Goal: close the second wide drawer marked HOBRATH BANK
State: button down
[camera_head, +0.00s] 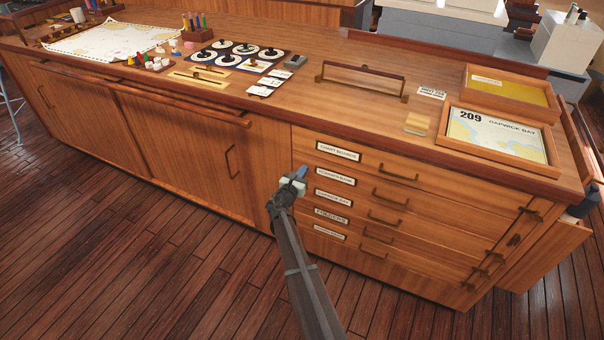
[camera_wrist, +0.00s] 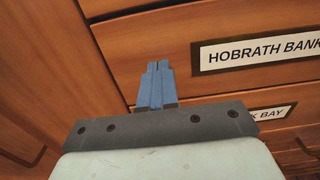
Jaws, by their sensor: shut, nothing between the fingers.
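The second wide drawer (camera_head: 440,211) is in the chest's right-hand stack. Its white label (camera_head: 336,176) is small in the head view; in the wrist view the label (camera_wrist: 262,50) reads HOBRATH BANK. Its bar handle (camera_head: 390,199) is to the right of the label. The drawer front looks nearly level with its neighbours; I cannot tell whether a small gap stands open. My gripper (camera_head: 303,171) is shut and empty, at the left end of the stack. In the wrist view its blue fingertips (camera_wrist: 158,66) point at the drawer front, left of the label; contact is unclear.
The top drawer (camera_head: 450,187) is above, and a drawer whose label (camera_wrist: 272,113) ends in "K BAY" is below. A wide cabinet door (camera_head: 195,150) lies to the left. The chest top (camera_head: 300,110) carries charts, trays and a rail. The plank floor (camera_head: 180,270) in front is clear.

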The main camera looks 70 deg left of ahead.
jog(key=shift+w+a+r, duration=0.15)
jog(key=shift+w+a, duration=0.25)
jog(key=shift+a, duration=0.05)
jog(key=shift+s+d, duration=0.1)
jog(key=v, duration=1.5)
